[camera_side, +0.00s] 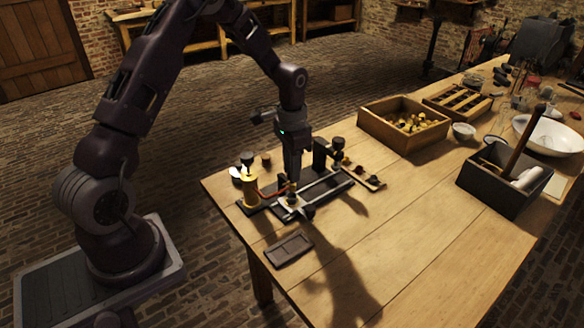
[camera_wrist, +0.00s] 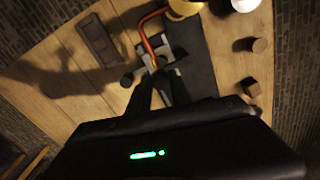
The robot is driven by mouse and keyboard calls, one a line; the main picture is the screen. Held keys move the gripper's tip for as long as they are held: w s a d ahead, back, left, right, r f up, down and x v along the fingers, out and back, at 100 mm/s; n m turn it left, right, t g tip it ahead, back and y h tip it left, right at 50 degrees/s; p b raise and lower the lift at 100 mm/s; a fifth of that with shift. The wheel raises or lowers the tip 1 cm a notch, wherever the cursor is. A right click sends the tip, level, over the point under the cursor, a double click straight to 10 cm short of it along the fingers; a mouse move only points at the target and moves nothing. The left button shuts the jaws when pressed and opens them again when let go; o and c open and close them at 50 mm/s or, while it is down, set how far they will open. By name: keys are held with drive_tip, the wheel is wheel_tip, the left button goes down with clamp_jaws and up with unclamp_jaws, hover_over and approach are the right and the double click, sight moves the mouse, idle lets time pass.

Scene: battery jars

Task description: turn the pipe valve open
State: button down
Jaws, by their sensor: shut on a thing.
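The pipe valve (camera_side: 290,203) is a small pale fitting with a darker top, on the dark stand near the table's left end. An orange-red pipe (camera_side: 272,192) runs to it from the yellow jar (camera_side: 250,191). My gripper (camera_side: 292,184) points down over the valve with its fingers shut on it. In the wrist view, the two dark fingers (camera_wrist: 160,76) come together at the valve (camera_wrist: 153,50), beside the end of the curved pipe (camera_wrist: 147,30). The fingers hide most of the valve's handle, and I cannot tell how far it is turned.
A flat dark tray (camera_side: 288,249) lies in front of the stand. Rails (camera_side: 328,187) and dark posts stand close on the right. A wooden crate (camera_side: 397,142) of small yellowish pieces and a dark bin (camera_side: 487,194) are farther right. The front middle of the table is clear.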

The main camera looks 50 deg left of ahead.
idle(0.5)
drive_tip(key=c, duration=1.2)
unclamp_jaws()
drive_tip(key=shift+o, duration=0.2)
wheel_tip(320, 180, up, 7)
drive_tip(key=shift+r, duration=0.1)
drive_tip(key=shift+r, duration=0.1)
drive_tip(key=s+d+r+t+y, duration=0.1)
drive_tip(key=s+d+r, duration=0.3)
drive_tip(key=s+r, duration=0.25)
drive_tip(key=s+d+r+t, duration=0.2)
drive_tip(key=s+d+r, duration=0.25)
drive_tip(key=r, duration=0.35)
drive_tip(key=s+d+r+n+t+h, duration=0.1)
drive_tip(key=s+d, duration=0.3)
drive_tip(key=s, duration=1.1)
drive_tip(key=shift+r+n+t, duration=0.15)
drive_tip(key=shift+n+t, duration=0.45)
drive_tip(key=shift+t, duration=0.2)
